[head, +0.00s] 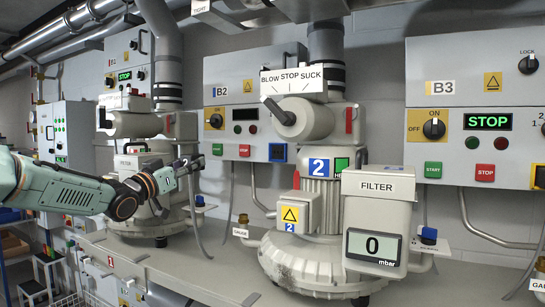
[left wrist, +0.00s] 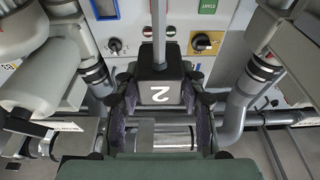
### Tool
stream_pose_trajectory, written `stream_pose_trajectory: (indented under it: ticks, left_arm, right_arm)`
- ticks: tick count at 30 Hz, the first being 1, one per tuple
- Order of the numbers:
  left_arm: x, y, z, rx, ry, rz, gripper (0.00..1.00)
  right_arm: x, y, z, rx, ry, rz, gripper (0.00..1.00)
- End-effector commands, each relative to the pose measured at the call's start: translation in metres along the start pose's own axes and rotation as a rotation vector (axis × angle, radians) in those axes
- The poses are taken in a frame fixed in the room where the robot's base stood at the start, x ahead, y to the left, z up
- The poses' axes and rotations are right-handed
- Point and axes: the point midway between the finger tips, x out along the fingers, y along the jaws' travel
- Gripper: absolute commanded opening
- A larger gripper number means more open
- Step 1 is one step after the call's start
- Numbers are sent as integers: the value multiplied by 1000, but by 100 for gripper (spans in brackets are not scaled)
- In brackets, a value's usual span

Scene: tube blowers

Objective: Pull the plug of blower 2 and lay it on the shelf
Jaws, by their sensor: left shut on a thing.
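My left gripper (head: 178,172) is shut on a black plug with a white 2 (left wrist: 160,92), in front of blower 1. In the left wrist view the plug sits between the two fingers, with a grey cable running from its far end. In the head view the plug (head: 186,161) is small and partly hidden by the fingers. Blower 2 (head: 303,262), marked with a blue 2, stands to the right of the gripper. A blue-framed socket (head: 277,152) on cabinet B2 shows no plug in it. The grey shelf (head: 215,270) runs under the blowers. My right gripper is out of view.
Blower 1 (head: 125,160) stands behind my left gripper. The filter box (head: 377,205), its gauge reading 0, stands in front of blower 2 at right. Cabinet B3 (head: 465,80) displays STOP. A stretch of shelf between the blowers looks free, crossed by hanging cables.

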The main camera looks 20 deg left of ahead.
Motion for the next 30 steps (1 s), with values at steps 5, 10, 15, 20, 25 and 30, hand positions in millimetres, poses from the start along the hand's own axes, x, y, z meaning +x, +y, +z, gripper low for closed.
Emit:
stream_pose_trajectory:
  ticks: [5, 10, 15, 20, 25, 30]
  left_arm:
    - [-3, 0, 13, 1, 0, 1, 0]
    - [-6, 0, 23, 1, 0, 1, 0]
    - [-8, 0, 33, 0, 0, 1, 0]
    - [-11, 0, 42, 0, 0, 0, 0]
    - [-13, 0, 52, 0, 0, 0, 0]
    - [-16, 0, 61, 0, 1, 0, 0]
  right_arm:
    - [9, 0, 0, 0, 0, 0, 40]
    - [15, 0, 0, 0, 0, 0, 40]
    - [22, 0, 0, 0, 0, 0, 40]
    - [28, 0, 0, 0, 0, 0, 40]
    - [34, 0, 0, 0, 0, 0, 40]
    - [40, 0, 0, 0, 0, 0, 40]
